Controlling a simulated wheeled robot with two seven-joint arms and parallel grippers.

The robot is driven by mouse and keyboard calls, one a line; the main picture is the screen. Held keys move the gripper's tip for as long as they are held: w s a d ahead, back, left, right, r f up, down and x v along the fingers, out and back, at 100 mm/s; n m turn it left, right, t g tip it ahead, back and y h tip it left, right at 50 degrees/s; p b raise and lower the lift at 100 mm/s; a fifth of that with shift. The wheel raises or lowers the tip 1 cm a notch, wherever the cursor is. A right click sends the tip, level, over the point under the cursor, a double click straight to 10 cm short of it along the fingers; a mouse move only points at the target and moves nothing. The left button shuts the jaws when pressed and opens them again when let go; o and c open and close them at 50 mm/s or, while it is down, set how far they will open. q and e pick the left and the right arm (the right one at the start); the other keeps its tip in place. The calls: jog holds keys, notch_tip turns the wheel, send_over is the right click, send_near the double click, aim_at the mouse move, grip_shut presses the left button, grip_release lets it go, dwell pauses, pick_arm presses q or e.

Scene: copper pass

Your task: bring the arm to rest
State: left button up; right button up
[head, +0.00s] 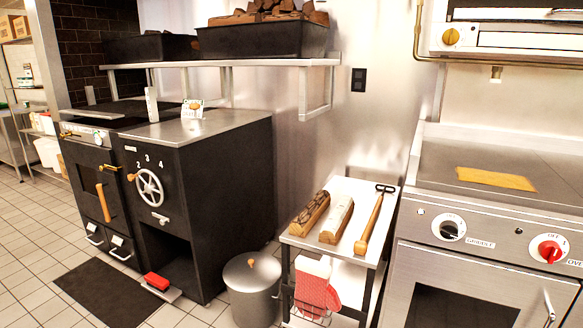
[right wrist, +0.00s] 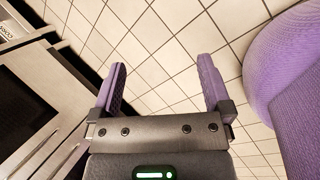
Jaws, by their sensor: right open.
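My right gripper (right wrist: 162,92) shows in the right wrist view. Its two purple fingers are spread apart with nothing between them. Tiled floor shows beyond the fingertips. Neither of my arms shows in the head view, and my left gripper is in neither view.
A black stove (head: 203,165) with a hand wheel stands at left. A small steel table (head: 340,187) bears two logs and a wooden-handled tool. A lidded metal bin (head: 252,290) stands between them. A steel griddle oven (head: 480,250) is at right. Tiled floor (head: 25,235) is free at left.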

jog(key=s+a+f+m+y, duration=0.1)
jog(key=a+f+y, duration=0.1)
jog(key=a, duration=0.8)
jog(key=s+a+f+y, duration=0.1)
jog(key=a+f+y, duration=0.15)
jog(key=a, duration=0.65)
pick_arm(q)
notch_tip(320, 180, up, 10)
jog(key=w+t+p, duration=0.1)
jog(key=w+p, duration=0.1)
jog(key=p, duration=0.8)
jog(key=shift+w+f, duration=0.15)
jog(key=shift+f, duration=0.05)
pick_arm(e)
notch_tip(320, 180, up, 10)
jog(key=w, duration=0.2)
jog(key=shift+w+a+f+t+h, duration=0.25)
jog(key=shift+w+a+t+h, duration=0.05)
jog(key=shift+w+t+h, duration=0.1)
